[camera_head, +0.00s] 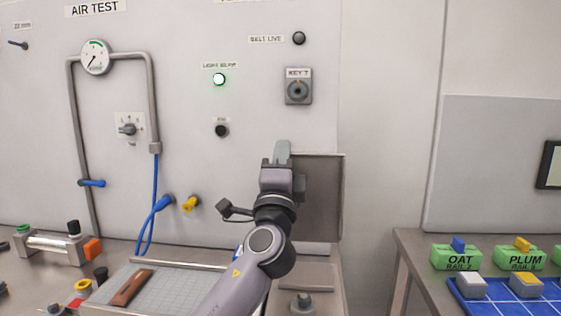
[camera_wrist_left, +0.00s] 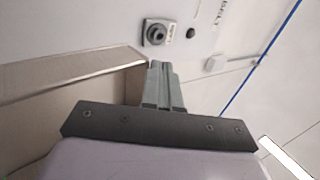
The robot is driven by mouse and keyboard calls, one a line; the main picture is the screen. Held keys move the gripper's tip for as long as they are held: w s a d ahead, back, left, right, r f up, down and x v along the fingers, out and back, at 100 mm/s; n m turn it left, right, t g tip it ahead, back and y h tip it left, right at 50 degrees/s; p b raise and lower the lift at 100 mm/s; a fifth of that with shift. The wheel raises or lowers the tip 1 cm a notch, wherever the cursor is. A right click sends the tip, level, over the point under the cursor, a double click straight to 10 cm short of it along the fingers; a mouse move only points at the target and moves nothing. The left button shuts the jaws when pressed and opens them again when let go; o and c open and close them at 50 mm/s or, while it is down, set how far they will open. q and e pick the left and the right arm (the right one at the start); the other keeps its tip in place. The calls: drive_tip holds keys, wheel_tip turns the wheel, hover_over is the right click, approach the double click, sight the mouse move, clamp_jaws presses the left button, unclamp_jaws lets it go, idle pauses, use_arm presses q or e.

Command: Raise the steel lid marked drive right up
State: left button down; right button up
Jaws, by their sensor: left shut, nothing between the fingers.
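A grey steel lid (camera_head: 325,198) stands upright against the wall panel, above a low box (camera_head: 325,295) at the bench's right end. No drive marking is readable on it. My left gripper (camera_head: 282,150) is shut and empty, pointing up in front of the lid's upper left part and hiding some of it. In the left wrist view the shut fingers (camera_wrist_left: 160,72) are close beside the lid's end (camera_wrist_left: 75,72); I cannot tell whether they touch it. My right gripper is not in view.
A tray with a brown piece (camera_head: 132,287) lies left of my arm. Green OAT (camera_head: 456,258) and PLUM (camera_head: 521,260) blocks stand on the right table.

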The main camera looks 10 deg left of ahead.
use_arm(q)
drive_tip(key=shift+g, duration=0.7)
drive_tip(key=shift+w+p, duration=0.75)
drive_tip(key=shift+w, duration=1.55)
